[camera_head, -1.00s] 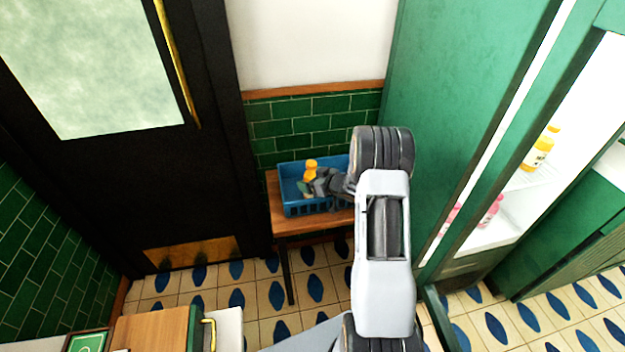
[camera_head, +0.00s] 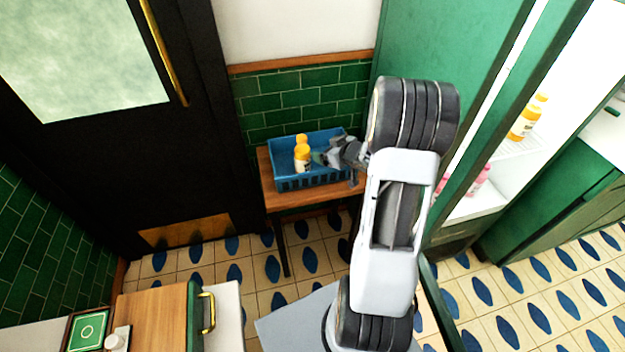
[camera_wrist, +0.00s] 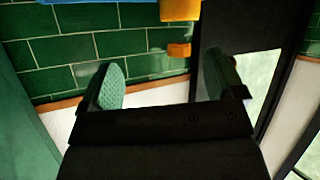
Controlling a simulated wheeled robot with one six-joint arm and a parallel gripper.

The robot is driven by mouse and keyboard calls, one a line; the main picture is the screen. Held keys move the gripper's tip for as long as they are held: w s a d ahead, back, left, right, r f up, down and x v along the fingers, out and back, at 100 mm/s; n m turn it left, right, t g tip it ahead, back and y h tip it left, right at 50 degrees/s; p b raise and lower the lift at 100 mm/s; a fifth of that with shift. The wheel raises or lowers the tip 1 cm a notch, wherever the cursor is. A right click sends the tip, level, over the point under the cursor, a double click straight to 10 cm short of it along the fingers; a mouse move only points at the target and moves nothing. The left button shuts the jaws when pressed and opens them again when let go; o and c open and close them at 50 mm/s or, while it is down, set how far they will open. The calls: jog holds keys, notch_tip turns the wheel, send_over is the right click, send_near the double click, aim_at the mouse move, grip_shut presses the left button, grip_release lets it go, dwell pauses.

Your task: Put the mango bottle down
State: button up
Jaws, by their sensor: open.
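The mango bottle (camera_head: 302,158), orange with a pale label band, stands upright in the blue crate (camera_head: 325,178), toward its left part. My gripper (camera_head: 322,157) is open and empty, just to the right of the bottle at the crate. In the wrist view the two green-padded fingers (camera_wrist: 164,82) are spread apart with nothing between them. An orange piece of the bottle (camera_wrist: 180,10) shows at the top of that view, beyond the fingertips, with a strip of the blue crate (camera_wrist: 110,18) beside it.
The crate rests on a small wooden table (camera_head: 290,199) against the green-tiled wall. An open lit fridge (camera_head: 480,205) with orange and pink bottles stands to the right. A black door (camera_head: 190,150) is to the left. A wooden-topped cabinet (camera_head: 155,315) is at lower left.

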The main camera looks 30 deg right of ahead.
notch_tip(320, 180, up, 6)
jog(key=a+m+g+h, duration=0.1)
jog(key=a+m+h, duration=0.1)
jog(key=h, duration=0.2)
jog(key=s+a+r+m+g, duration=0.1)
jog(key=s+a+r+g, duration=0.1)
jog(key=s+a+g, duration=0.2)
jog(key=s+a+r+m+g+y, duration=0.1)
jog(key=s+a+g, duration=0.3)
jog(key=s+a, duration=0.7)
jog(key=s+r, duration=0.1)
jog(key=s, duration=0.5)
jog(key=shift+s+r, duration=0.15)
jog(key=shift+r, duration=0.05)
jog(key=shift+a, duration=0.1)
